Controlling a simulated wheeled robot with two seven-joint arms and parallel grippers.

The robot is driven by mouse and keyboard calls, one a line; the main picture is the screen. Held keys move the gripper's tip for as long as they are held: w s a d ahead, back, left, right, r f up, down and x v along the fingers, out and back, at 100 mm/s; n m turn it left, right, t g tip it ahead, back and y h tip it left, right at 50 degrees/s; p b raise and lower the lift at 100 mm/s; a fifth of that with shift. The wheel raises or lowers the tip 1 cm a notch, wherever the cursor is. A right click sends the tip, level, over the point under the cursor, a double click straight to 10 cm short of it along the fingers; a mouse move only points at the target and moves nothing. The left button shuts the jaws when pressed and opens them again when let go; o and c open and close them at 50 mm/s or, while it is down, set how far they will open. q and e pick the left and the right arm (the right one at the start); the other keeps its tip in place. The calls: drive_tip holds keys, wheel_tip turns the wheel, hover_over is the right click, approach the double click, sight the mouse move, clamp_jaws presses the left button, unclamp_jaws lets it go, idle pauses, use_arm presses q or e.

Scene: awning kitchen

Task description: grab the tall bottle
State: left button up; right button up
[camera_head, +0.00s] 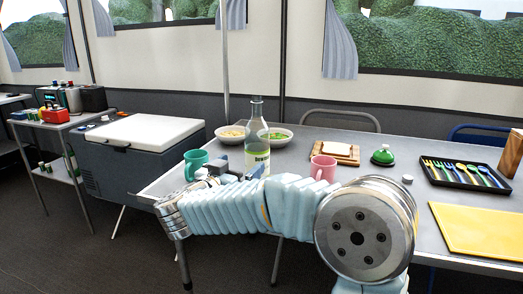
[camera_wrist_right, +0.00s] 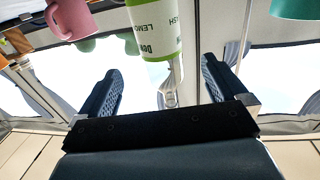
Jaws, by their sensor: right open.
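The tall bottle (camera_head: 257,115) stands upright near the grey table's far-left part. It is clear with a pale neck and a white and green label. In the right wrist view, which is upside down, the bottle (camera_wrist_right: 155,28) hangs from the top edge, its neck pointing down between the fingers' lines. My right gripper (camera_head: 238,166) is open and beside the bottle's lower part in the head view. Its fingers (camera_wrist_right: 162,80) are apart and empty in the wrist view. I cannot tell whether the bottle is between them. My left gripper is not in view.
A green mug (camera_head: 195,163) is left of the gripper and a pink mug (camera_head: 323,168) is right of the bottle. Two bowls (camera_head: 275,139) (camera_head: 232,134) stand behind it. A bread board (camera_head: 335,153), cutlery tray (camera_head: 463,187) and yellow board (camera_head: 480,230) lie to the right.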

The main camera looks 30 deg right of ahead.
sight(260, 148)
drive_tip(key=x, duration=1.2)
drive_tip(key=shift+w+d, duration=0.1)
drive_tip(key=shift+d, duration=0.05)
drive_tip(key=shift+c, duration=0.3)
drive_tip(key=shift+r, duration=0.1)
drive_tip(key=c, duration=1.1)
drive_tip(key=shift+c, duration=0.2)
